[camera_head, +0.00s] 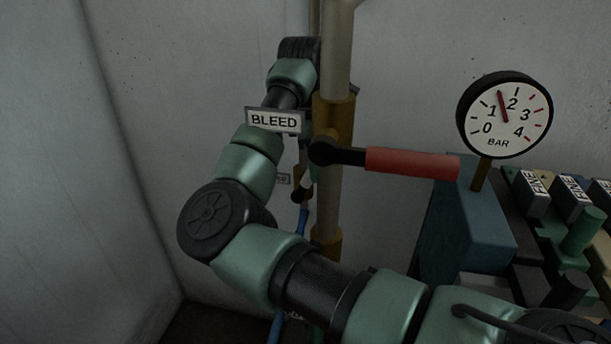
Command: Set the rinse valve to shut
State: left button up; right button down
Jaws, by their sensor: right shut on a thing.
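My right arm comes in from the lower right, bends at the left and reaches up behind the brown upright pipe (338,60). My right gripper (306,150) is mostly hidden behind the BLEED plate and the pipe. It is shut on a valve handle, but its fingertips and the grip are not clear. A small lever with a dark knob (298,195) shows just left of the pipe, beside a small pale plate (283,179) partly covered by my arm. I cannot read that plate, so I cannot tell which valve is rinse. My left gripper is out of view.
The BLEED plate (274,120) hangs left of the pipe. A red-handled lever (410,163) sticks out right from the pipe, level. A gauge (505,115) reads between 1 and 2 bar. Blue piping (303,219) runs behind. Labelled blocks (531,193) stand at right.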

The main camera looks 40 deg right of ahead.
pick_arm(q)
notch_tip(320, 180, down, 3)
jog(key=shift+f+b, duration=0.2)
jog(key=shift+b, duration=0.8)
pick_arm(e)
jog(key=shift+s+d+f+t+y, duration=0.5)
jog(key=shift+s+d+t+y, duration=0.2)
jog(key=shift+t+y, duration=0.15)
jog(key=shift+a, duration=0.1)
jog(key=c, duration=1.2)
grip_release()
